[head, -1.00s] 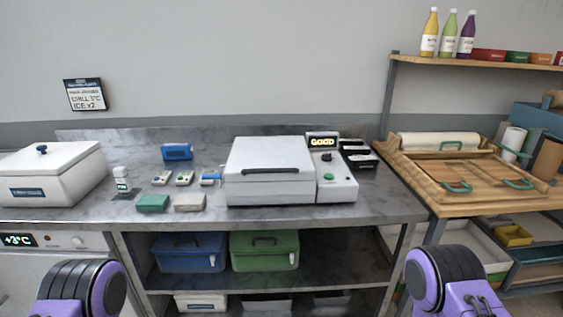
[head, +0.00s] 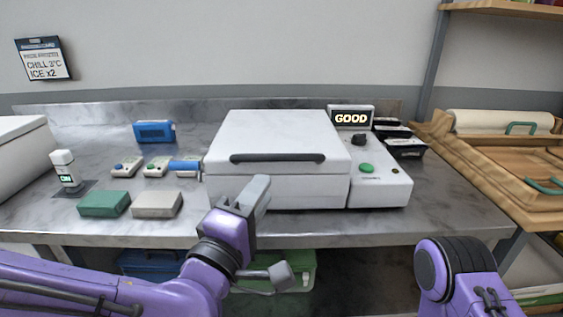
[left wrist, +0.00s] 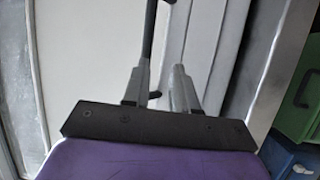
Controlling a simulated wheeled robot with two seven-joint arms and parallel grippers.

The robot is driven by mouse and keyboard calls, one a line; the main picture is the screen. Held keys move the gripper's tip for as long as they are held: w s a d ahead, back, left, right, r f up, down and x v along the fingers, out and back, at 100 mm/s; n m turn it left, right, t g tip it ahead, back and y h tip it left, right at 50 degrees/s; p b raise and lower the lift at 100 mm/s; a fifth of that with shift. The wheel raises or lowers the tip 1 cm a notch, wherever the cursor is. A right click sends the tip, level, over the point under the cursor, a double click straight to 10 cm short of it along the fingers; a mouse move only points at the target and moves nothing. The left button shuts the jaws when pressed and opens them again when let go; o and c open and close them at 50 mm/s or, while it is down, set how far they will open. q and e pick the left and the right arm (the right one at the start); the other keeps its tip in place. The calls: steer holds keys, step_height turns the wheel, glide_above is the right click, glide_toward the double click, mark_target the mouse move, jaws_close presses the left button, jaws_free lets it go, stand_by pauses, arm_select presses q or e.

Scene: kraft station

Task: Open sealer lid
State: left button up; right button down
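The white sealer (head: 315,200) stands on the steel counter with its lid (head: 290,130) down. A dark bar handle (head: 277,158) runs along the lid's front. My left gripper (head: 255,190) is in front of the sealer, just below the handle in the head view. In the left wrist view, its two grey fingers (left wrist: 158,72) are apart with nothing between them. The handle (left wrist: 149,35) shows beyond the left finger there; I cannot tell if they touch. My right gripper is not in view; only part of my right arm shows.
A control box with a green button (head: 367,168) and a "GOOD" display (head: 350,118) adjoins the sealer's right. Green (head: 104,204) and grey (head: 157,204) blocks and small devices lie to its left. A wooden tray (head: 500,165) is at right.

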mark_target(278, 160)
arm_select(q)
steer(key=x, duration=0.3)
steer(key=r+p+x, duration=0.1)
steer(key=x, duration=0.2)
steer(key=r+p+x, duration=0.1)
steer(key=x, duration=0.3)
steer(key=shift+d, duration=0.1)
steer(key=shift+s, duration=0.1)
jaws_close()
